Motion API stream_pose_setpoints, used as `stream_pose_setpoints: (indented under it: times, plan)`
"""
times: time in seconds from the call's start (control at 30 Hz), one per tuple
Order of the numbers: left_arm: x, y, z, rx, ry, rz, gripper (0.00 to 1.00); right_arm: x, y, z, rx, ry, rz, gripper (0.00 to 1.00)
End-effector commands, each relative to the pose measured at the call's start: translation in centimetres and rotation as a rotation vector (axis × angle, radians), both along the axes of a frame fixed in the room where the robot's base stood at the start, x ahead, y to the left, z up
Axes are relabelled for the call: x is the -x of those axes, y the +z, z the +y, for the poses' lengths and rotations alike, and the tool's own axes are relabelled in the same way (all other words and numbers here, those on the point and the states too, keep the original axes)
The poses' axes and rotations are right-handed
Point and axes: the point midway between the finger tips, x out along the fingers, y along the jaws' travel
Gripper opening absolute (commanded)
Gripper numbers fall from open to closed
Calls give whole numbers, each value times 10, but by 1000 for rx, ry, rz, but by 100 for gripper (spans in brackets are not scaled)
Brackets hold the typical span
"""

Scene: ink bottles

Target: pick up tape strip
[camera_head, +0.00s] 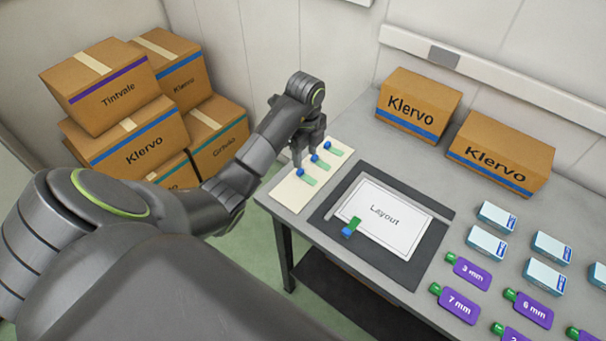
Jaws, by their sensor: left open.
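Three green tape strips with blue ends lie on a cream card at the table's left edge: a far strip (335,152), a middle strip (323,164) and a near strip (309,180). My left gripper (308,158) is open and points down over the card, close to the blue ends. I cannot tell whether it touches a strip. Another green and blue strip (353,224) lies at the lower left edge of the white Layout sheet (395,232). My right gripper is not in view.
The dark mat (407,274) lies under the Layout sheet. Two Klervo boxes (418,105) stand at the back of the table (350,125). Small pale boxes (487,243) and purple tags (459,305) fill the right side. Stacked cartons (130,140) stand left of the table.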

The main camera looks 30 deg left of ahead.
Motion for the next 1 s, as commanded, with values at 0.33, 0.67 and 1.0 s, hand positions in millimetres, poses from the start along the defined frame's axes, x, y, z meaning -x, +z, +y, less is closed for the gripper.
stream_pose_setpoints:
  times: [0.33,0.67,1.0]
  plan:
    - [0,-20,2,0,0,0,45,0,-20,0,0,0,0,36]
    - [2,-53,9,3,2,5,45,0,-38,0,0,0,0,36]
    - [1,-66,9,0,0,0,44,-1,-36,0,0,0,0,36]
